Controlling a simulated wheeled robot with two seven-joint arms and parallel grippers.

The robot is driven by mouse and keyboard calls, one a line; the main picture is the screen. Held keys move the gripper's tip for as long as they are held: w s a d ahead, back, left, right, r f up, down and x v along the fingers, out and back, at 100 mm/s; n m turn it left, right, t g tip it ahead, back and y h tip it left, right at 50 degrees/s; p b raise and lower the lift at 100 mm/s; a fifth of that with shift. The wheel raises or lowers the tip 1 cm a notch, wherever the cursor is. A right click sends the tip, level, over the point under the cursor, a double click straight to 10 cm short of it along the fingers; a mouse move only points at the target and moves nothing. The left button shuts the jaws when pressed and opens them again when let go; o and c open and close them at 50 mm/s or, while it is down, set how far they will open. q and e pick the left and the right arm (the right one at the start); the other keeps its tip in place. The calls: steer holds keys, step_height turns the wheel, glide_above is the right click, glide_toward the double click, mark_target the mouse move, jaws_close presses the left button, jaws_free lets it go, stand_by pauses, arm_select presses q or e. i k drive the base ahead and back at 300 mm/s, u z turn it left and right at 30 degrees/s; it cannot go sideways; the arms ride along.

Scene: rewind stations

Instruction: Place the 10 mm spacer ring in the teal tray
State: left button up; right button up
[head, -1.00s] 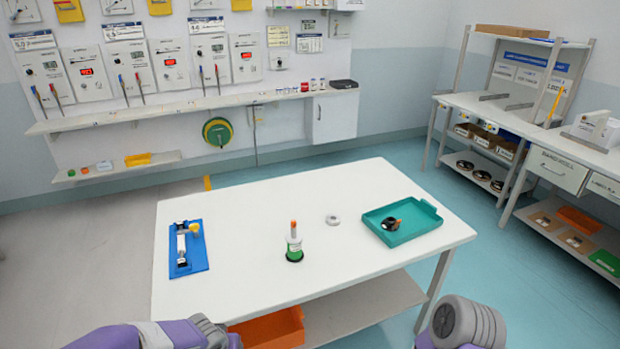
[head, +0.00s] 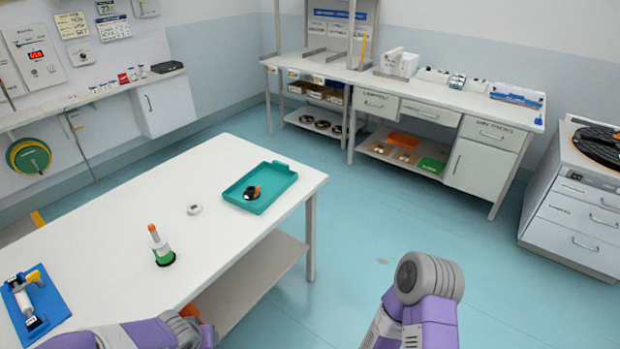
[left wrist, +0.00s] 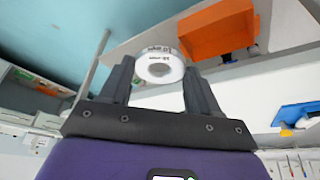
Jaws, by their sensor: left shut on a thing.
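In the left wrist view my left gripper (left wrist: 158,80) is shut on a white ring (left wrist: 148,69) with dark print that seems to read 10 mm; it is held between the fingertips. The teal tray (head: 236,201) stands at the right end of the white table in the head view. A black round part with an orange piece (head: 252,192) lies in it. Another small pale ring (head: 194,209) lies on the table left of the tray. My left forearm shows at the bottom of the head view, its gripper hidden. My right arm shows too, but not its gripper.
On the white table (head: 110,220), an orange-topped bottle (head: 159,246) stands on a black base, and a blue fixture board (head: 50,305) lies at lower left. An orange bin (left wrist: 218,30) shows in the left wrist view. Open floor lies right of the table.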

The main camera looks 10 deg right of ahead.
mark_target(274, 178)
steer(key=z, duration=1.1)
steer(key=i, duration=2.75)
steer(key=u, duration=1.45)
